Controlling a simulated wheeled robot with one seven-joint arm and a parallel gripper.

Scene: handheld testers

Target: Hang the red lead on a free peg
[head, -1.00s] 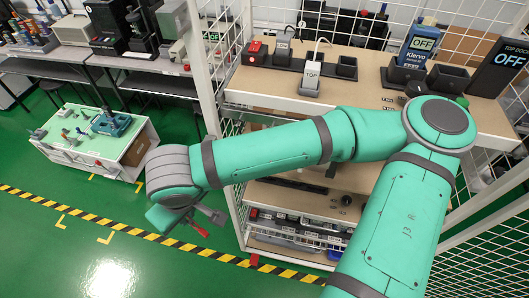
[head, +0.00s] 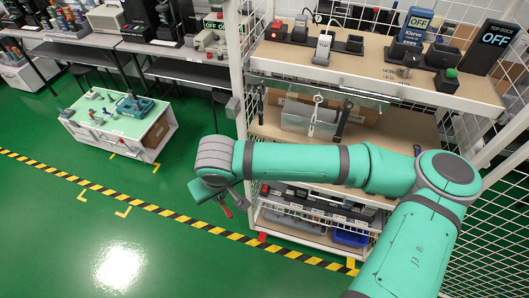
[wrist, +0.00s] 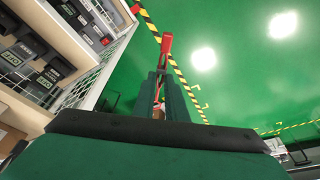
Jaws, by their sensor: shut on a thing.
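My gripper (head: 222,196) is out to the left of the shelf unit, over the green floor and apart from the shelves. It is shut on the red lead (head: 227,211), whose red end points down and right. In the wrist view the red lead (wrist: 166,43) sticks out beyond the dark green fingers of my gripper (wrist: 160,82). The rest of the lead is mostly hidden by the fingers. A pale ring-topped item (head: 317,112) hangs or stands at the middle shelf. I cannot make out a free peg clearly.
The shelf unit (head: 385,85) has testers and dark docks on top, and bins lower down. White mesh panels stand at its sides. A low white bench (head: 118,118) stands on the left. A yellow-black floor stripe (head: 150,207) crosses open green floor.

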